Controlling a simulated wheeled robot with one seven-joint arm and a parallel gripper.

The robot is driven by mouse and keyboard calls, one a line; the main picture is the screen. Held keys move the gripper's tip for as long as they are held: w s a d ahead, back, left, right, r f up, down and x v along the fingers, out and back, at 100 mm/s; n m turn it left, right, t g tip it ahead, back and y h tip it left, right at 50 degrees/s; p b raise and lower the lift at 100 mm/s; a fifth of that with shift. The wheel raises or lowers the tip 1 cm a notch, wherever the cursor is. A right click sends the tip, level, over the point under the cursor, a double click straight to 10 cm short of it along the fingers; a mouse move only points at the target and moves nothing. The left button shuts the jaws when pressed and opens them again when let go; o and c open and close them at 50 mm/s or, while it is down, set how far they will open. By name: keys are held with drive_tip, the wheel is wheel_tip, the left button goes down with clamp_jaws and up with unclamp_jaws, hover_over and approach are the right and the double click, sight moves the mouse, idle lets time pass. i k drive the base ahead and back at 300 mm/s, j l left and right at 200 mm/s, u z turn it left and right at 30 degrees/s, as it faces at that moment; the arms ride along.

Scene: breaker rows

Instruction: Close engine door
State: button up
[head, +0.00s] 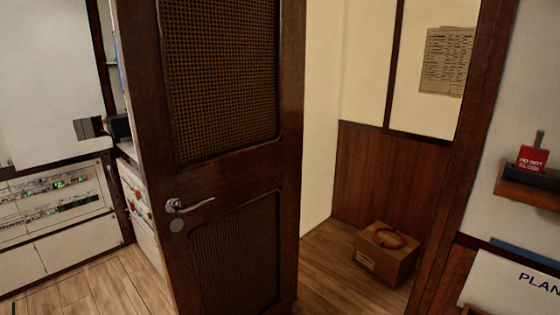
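The engine door (230,160) is a dark brown wooden door with two woven lattice panels. It stands open in the middle of the head view, swung away from the doorway at its right. A silver lever handle (188,205) sits on the door's left side, with a small round plate below it. The doorway's right frame post (466,150) is dark wood. My gripper is not in view, and nothing is seen touching the door.
Inside the doorway a cardboard box (378,262) with an orange ring on top stands on the wooden floor. A small shelf (528,188) with a red tag is on the right wall. White breaker panels (55,205) are at the left. Some floor at lower left (85,290) is clear.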

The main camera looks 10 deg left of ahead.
sight(50, 79)
drive_tip(key=i+j+u, duration=0.1)
drive_tip(key=j+u, duration=0.25)
drive_tip(key=i+j+u, duration=0.15)
drive_tip(key=j+u, duration=0.2)
drive_tip(key=i+j+u, duration=0.4)
drive_tip(key=j+u, duration=0.25)
drive_tip(key=i+j+u, duration=0.3)
drive_tip(key=i+u, duration=0.7)
drive_tip(key=i+j+z, duration=0.15)
drive_tip(key=i+z, duration=0.3)
drive_tip(key=i+j+z, duration=0.75)
drive_tip(key=z, duration=0.15)
drive_tip(key=i+j+z, duration=0.6)
drive_tip(key=j+z, duration=0.35)
drive_tip(key=j+u, duration=0.1)
drive_tip(key=j, duration=0.15)
drive_tip(key=j+u, duration=0.5)
drive_tip(key=u, duration=0.2)
drive_tip(key=i+j+u, duration=0.15)
drive_tip(key=u, duration=0.25)
drive_tip(key=i+j+u, duration=0.15)
drive_tip(key=i, duration=0.1)
drive_tip(key=l+z, duration=0.05)
